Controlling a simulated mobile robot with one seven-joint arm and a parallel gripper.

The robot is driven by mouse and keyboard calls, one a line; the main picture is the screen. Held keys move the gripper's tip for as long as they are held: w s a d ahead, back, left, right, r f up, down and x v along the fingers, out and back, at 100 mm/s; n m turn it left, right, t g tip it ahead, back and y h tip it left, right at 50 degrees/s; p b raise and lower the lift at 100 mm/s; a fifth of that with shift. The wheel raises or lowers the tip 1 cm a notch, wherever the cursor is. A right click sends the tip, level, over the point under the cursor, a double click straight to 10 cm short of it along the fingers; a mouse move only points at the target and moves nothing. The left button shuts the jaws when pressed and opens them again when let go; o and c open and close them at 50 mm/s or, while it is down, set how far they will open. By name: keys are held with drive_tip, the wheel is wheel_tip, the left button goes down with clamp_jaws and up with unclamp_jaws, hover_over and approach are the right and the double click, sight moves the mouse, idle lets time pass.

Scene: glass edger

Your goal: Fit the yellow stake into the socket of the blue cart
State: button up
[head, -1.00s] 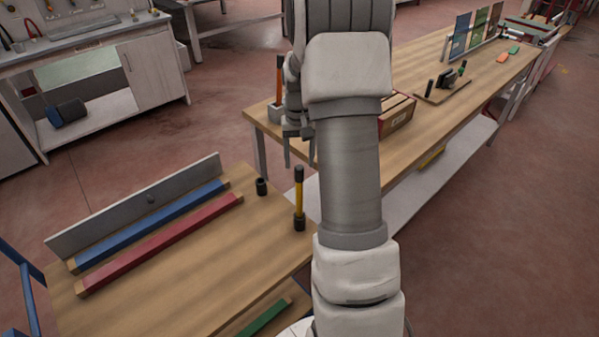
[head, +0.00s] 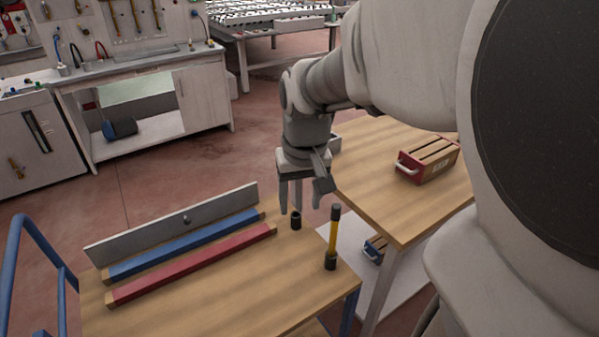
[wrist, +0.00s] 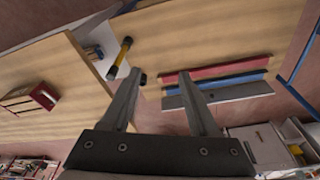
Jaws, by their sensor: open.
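The yellow stake (head: 334,235), with black ends, stands upright at the right corner of the wooden top of the blue cart (head: 230,290). Its foot is in a black collar; I cannot tell whether that is a socket or part of the stake. An open black socket (head: 296,221) stands at the cart's far edge. My gripper (head: 305,208) is open and empty, fingers down, above the far edge near this socket and left of the stake. In the wrist view the stake (wrist: 120,57) is left of the fingers (wrist: 159,72), and the socket (wrist: 143,79) shows beside the left finger.
The blue handle (head: 30,240) is at far left. A wooden table (head: 400,205) with a red crate (head: 428,160) stands behind right. The cart's front is clear.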

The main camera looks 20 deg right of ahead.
drive_tip(key=s+a+r+n+t, duration=0.1)
drive_tip(key=s+a+r, duration=0.1)
drive_tip(key=s, duration=0.3)
drive_tip(key=s+a+r+n+t, duration=0.1)
drive_tip(key=s+a+r+t, duration=0.1)
drive_tip(key=s, duration=0.4)
drive_tip(key=shift+a+r, duration=0.5)
drive_tip(key=shift+a, duration=0.75)
